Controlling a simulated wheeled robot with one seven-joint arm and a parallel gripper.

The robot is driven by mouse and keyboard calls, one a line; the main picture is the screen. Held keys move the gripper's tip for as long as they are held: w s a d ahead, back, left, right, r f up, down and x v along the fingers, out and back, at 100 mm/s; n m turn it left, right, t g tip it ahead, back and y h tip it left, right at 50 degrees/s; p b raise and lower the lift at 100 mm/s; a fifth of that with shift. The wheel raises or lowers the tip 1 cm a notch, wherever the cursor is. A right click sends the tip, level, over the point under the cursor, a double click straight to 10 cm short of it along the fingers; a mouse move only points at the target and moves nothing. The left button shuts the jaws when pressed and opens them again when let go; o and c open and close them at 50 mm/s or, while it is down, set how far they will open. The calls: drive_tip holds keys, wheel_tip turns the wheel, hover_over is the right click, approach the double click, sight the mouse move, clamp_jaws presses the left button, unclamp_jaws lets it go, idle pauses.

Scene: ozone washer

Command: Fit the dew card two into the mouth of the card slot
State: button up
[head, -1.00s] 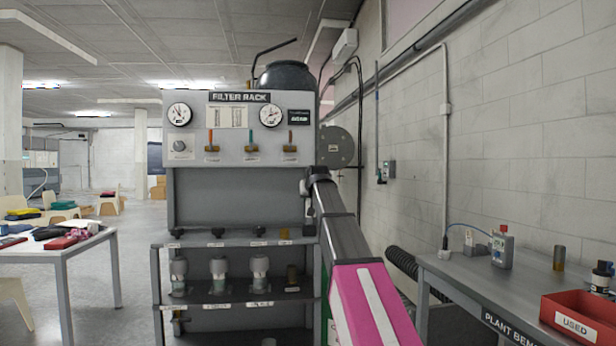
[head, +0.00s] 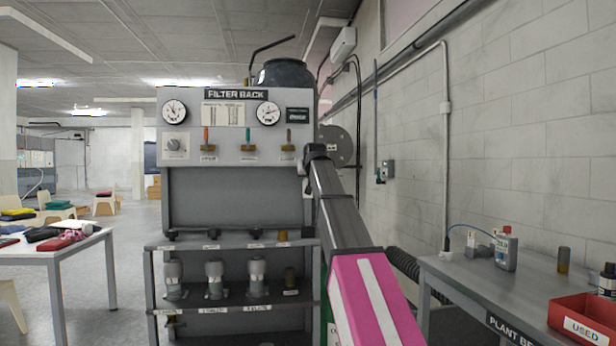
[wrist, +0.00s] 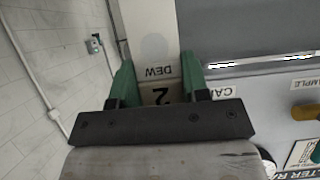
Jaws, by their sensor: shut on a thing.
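The dew card two (wrist: 158,72) shows in the wrist view as a pale card with a grey round spot, the word DEW and a 2, upside down in the picture. The green fingers of my gripper (wrist: 155,82) are shut on it, one on each side. A label (wrist: 222,92) beginning "CA" is on the rack panel just right of the fingers, partly covered. I cannot make out the mouth of the card slot, or whether the card touches it. In the head view my arm reaches toward the rack's right side, and its end is not clear.
The filter rack (head: 235,205) stands ahead with gauges, valves and shelved filter cups. The plant bench (head: 458,280) is at right with a red USED bin (head: 582,318) and bottles. A white table (head: 60,250) stands at left. Open floor lies between table and rack.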

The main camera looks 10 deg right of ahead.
drive_tip(key=shift+f, duration=2.6)
drive_tip(key=shift+f, duration=5.05)
drive_tip(key=o, duration=1.1)
drive_tip(key=shift+c, duration=0.2)
drive_tip(key=shift+s, duration=0.1)
drive_tip(key=v, duration=1)
drive_tip(key=shift+s+r, duration=0.25)
drive_tip(key=shift+s, duration=0.05)
